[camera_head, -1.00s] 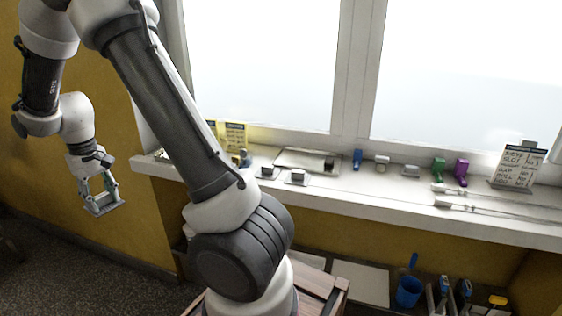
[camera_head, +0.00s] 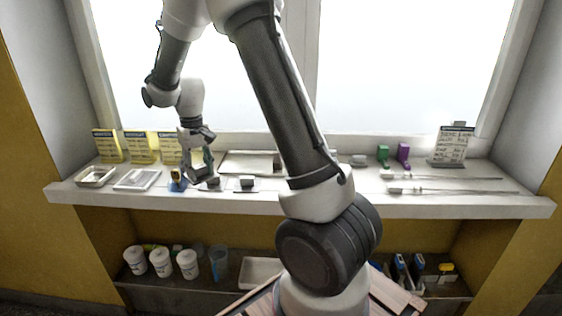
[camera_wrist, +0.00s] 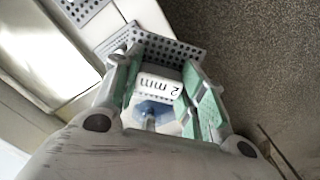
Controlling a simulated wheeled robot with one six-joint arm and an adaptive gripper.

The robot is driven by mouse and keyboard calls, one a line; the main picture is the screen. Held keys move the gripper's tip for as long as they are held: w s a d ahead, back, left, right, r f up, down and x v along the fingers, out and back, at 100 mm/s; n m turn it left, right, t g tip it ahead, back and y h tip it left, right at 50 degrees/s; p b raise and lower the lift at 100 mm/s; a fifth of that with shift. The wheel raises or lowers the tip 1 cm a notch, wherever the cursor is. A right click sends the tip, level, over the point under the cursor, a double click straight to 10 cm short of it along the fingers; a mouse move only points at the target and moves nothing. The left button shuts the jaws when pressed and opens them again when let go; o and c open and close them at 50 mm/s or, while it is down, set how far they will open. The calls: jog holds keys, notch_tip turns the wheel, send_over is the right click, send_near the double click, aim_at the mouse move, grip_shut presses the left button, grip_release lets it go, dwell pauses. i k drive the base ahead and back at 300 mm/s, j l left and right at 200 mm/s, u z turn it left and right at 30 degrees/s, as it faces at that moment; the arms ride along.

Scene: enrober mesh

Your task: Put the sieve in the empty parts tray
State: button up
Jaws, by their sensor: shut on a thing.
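My gripper (camera_head: 198,176) is at the left part of the window sill, in front of the yellow cards. In the wrist view its green-padded fingers (camera_wrist: 160,82) are shut on the sieve (camera_wrist: 180,50), a grey perforated plate with a white block marked "2 mm". In the head view the sieve cannot be told apart from the things behind it. Two shallow trays stand left of my gripper: a metallic one (camera_head: 95,177) at the far left and a paler one (camera_head: 137,180) beside it. Their contents are too small to tell. A wide tray (camera_head: 250,152) lies right of my gripper.
Yellow cards (camera_head: 108,146) stand behind the trays. A blue and yellow item (camera_head: 177,181) and small dark-topped blocks (camera_head: 247,183) stand close to my gripper. Another perforated plate (camera_wrist: 82,8) shows in the wrist view. White cups (camera_head: 160,263) stand on the shelf below.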

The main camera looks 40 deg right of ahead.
aim_at(255, 163)
jog(key=i+j+z, duration=0.15)
jog(key=j+z, duration=0.25)
jog(key=i+j+z, duration=0.15)
jog(key=j+z, duration=0.6)
jog(key=i+j, duration=0.05)
